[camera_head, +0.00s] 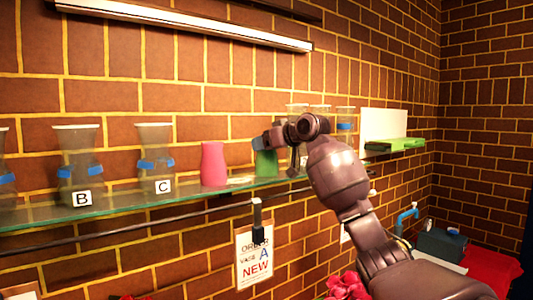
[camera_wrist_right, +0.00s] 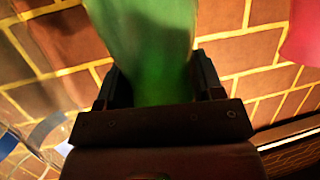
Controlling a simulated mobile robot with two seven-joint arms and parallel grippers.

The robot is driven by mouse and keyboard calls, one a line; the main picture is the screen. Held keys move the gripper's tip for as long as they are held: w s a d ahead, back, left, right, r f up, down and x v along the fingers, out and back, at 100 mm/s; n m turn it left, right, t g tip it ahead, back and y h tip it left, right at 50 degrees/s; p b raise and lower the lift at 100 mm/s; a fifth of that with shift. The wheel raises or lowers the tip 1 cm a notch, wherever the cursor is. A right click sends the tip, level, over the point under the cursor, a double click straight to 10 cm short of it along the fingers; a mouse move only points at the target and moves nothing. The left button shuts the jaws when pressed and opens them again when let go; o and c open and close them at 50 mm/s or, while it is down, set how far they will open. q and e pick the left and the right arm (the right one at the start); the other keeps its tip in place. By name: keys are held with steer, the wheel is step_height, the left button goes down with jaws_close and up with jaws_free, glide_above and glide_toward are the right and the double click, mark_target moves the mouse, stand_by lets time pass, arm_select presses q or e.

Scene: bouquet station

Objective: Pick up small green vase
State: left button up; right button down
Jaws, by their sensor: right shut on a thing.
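The small green vase (camera_head: 265,164) stands at the glass shelf beside a pink vase (camera_head: 213,164); its upper part is hidden behind my right gripper (camera_head: 268,141). In the right wrist view the green vase (camera_wrist_right: 150,50) fills the space between the two dark fingers of my right gripper (camera_wrist_right: 155,85), which is shut on it. I cannot tell whether the vase's base touches the shelf. My left gripper is not in view.
The glass shelf (camera_head: 110,200) runs along the brick wall. Clear vases with blue bands, labelled B (camera_head: 80,165) and C (camera_head: 155,160), stand on the left. More clear vases (camera_head: 345,125) stand right of the gripper. A rail (camera_head: 150,216) runs below, with an order sign (camera_head: 254,262).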

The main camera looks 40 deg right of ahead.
step_height(320, 180, up, 20)
steer(key=shift+s, duration=0.15)
stand_by(0.4)
